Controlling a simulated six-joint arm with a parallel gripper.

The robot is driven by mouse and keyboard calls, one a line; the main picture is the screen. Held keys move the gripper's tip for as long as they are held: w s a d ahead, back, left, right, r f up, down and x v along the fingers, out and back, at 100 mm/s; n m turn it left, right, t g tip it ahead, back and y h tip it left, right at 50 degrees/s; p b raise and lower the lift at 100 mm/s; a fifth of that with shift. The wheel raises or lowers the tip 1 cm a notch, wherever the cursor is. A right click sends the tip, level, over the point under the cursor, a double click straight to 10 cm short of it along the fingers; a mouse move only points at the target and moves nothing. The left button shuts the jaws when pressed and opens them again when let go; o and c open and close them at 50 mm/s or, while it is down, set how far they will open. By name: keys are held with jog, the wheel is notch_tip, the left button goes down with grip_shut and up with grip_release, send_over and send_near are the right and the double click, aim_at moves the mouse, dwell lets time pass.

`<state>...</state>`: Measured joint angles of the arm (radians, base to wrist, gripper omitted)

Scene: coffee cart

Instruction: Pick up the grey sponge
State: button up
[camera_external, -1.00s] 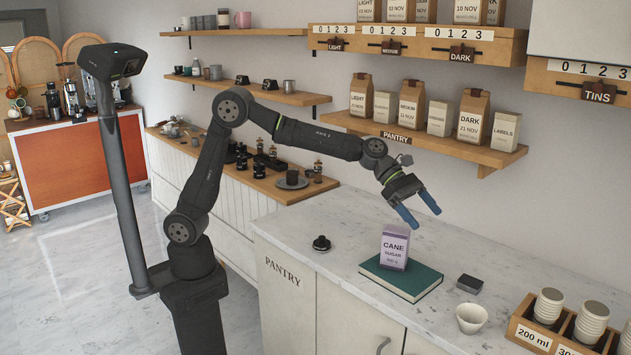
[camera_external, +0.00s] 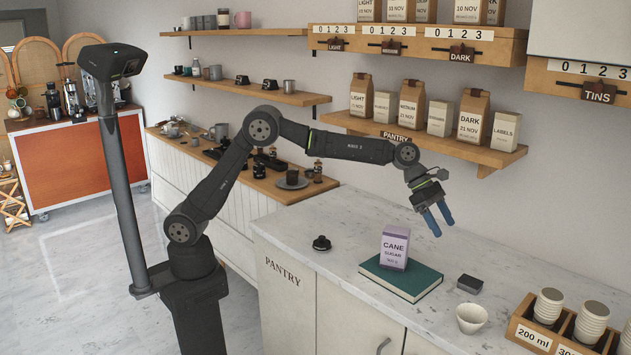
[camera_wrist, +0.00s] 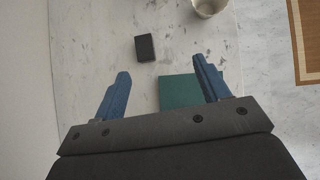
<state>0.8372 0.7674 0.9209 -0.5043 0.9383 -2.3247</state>
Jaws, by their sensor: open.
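The grey sponge (camera_external: 470,284) is a small dark grey block lying flat on the marble counter, between the green book and the white cup. In the wrist view the sponge (camera_wrist: 145,47) shows ahead of my fingertips, a little left of the middle of the gap. My gripper (camera_external: 439,225) is open and empty, pointing down in the air above the counter, up and to the left of the sponge in the external view. Its two blue fingers (camera_wrist: 162,75) are well apart in the wrist view.
A purple cane sugar carton (camera_external: 394,248) stands on the green book (camera_external: 412,281). A white cup (camera_external: 471,318) stands near the sponge. A wooden cup holder (camera_external: 530,336) is at the right. A dark lidded item (camera_external: 321,243) sits left. The pantry shelf (camera_external: 440,143) is behind the arm.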

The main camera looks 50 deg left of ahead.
jog(key=w+f+y, duration=0.1)
jog(key=w+f, duration=0.1)
jog(key=w, duration=0.1)
jog(key=n, duration=0.1)
send_near(470, 280)
jog(key=shift+d+f+t+y, duration=0.3)
jog(key=shift+d+f, duration=0.75)
jog(key=shift+f, duration=0.15)
jog(key=shift+x, duration=2.85)
jog(key=shift+s, duration=0.1)
jog(key=c, duration=1)
